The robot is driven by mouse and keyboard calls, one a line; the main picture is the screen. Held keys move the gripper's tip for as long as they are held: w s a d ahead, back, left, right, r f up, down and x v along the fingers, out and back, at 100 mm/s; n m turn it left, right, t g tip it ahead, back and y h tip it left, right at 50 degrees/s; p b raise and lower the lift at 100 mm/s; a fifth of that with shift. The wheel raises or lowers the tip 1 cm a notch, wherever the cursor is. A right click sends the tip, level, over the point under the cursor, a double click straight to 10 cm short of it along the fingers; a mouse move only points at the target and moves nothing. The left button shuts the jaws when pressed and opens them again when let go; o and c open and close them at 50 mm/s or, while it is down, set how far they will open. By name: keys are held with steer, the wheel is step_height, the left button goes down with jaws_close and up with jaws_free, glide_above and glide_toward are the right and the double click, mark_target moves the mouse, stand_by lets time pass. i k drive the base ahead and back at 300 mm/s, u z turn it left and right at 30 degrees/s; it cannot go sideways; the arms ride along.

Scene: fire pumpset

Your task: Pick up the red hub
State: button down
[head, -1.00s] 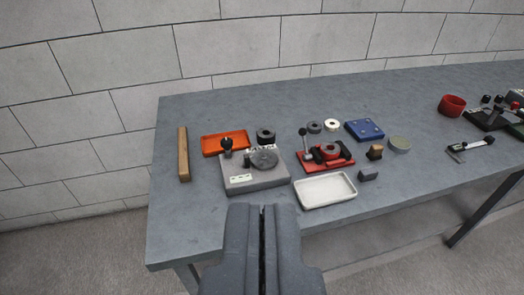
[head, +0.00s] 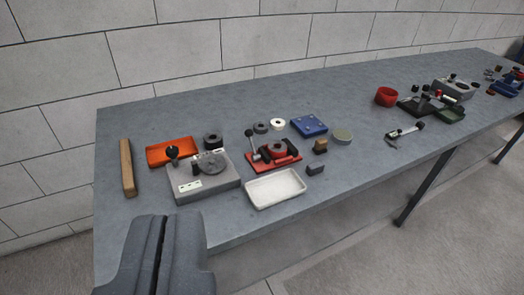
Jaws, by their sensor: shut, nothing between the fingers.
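Two red round parts are in view, and I cannot tell for sure which one is the red hub. One red ring-shaped part (head: 279,149) sits in a red fixture (head: 262,164) with a black-knobbed lever, near the middle of the table. A larger red hollow cylinder (head: 386,96) stands alone on the table farther right. My gripper (head: 166,216) is shut and empty at the lower left, in front of the table's near edge. It is well apart from both red parts.
On the grey table (head: 220,100) are a wooden bar (head: 128,168), an orange tray (head: 165,152), a grey fixture (head: 205,180), a white tray (head: 275,188) and a blue plate (head: 309,126). More fixtures stand at the right. A wall runs behind.

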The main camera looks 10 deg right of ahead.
mark_target(277, 150)
steer(key=k, duration=0.65)
steer(key=z, duration=0.65)
steer(key=i, duration=2)
steer(key=u, duration=0.55)
